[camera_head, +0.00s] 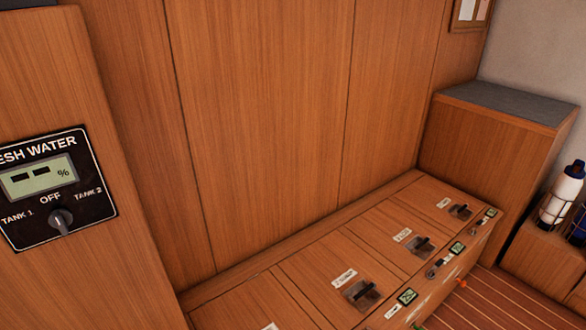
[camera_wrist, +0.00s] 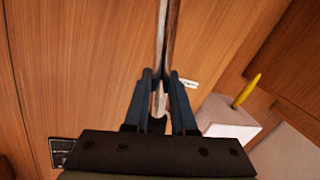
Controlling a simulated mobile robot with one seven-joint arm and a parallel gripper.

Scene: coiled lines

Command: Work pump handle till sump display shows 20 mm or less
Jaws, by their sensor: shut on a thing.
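In the wrist view my gripper (camera_wrist: 160,78) is shut on a long, thin, grey-and-brown bar (camera_wrist: 162,32). The bar runs up between the fingers and out at the top edge. It may be the pump handle, but its far end and mount are out of view. The head view shows neither my gripper nor this bar. The head view has small green displays on the locker front, one at the near end (camera_head: 407,296), one in the middle (camera_head: 457,248) and one at the far end (camera_head: 491,212). Their figures and labels are too small to read.
A fresh water panel (camera_head: 55,188) with dashes on its screen is at the left. The low wooden locker (camera_head: 300,285) has dark latches on its lids. A white bottle (camera_head: 560,195) stands at the right. The wrist view shows a white box (camera_wrist: 228,116) with a yellow object (camera_wrist: 246,90).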

